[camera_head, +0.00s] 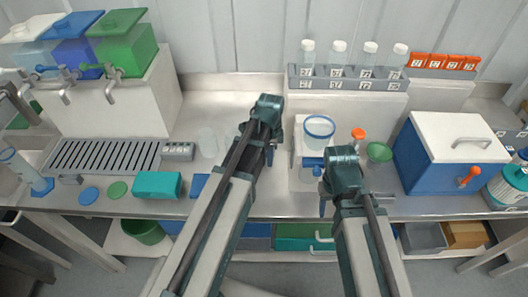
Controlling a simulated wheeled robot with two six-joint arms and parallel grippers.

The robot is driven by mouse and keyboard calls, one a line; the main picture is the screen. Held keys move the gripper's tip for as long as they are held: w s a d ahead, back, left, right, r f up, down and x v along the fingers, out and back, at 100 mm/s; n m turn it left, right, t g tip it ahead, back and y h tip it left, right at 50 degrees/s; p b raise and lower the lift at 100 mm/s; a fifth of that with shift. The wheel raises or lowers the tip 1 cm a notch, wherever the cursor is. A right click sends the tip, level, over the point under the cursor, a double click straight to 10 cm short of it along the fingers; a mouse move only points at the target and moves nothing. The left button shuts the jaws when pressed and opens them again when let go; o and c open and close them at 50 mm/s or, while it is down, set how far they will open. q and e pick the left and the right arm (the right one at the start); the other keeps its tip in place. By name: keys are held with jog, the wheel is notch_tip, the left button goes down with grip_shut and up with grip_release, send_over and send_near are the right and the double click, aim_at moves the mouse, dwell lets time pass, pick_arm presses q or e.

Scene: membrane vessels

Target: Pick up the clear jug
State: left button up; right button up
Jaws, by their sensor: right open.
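A clear, faint cup-like vessel (207,142) stands on the bench left of my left arm; I cannot tell for sure that it is the jug. A second clear shape behind my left arm is partly hidden. A clear round vessel with a blue rim (319,129) sits on a white stand between my two arms. My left gripper (270,156) points down over the bench, left of that stand; its fingers are mostly hidden by the arm. My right gripper (322,206) is open near the bench's front edge, below and in front of the stand, apart from the vessels.
White, blue and green tanks (124,45) with taps stand at the back left above a drain grate (105,154). A teal box (157,185) lies in front. A bottle rack (345,80) stands at the back. A blue cooler (450,152) and a green funnel (379,152) are right.

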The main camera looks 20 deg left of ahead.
pick_arm(q)
notch_tip(320, 180, down, 2)
jog(key=shift+f+b, duration=0.25)
jog(key=shift+b, duration=0.45)
jog(key=shift+r, duration=0.1)
grip_shut()
dwell(0.8)
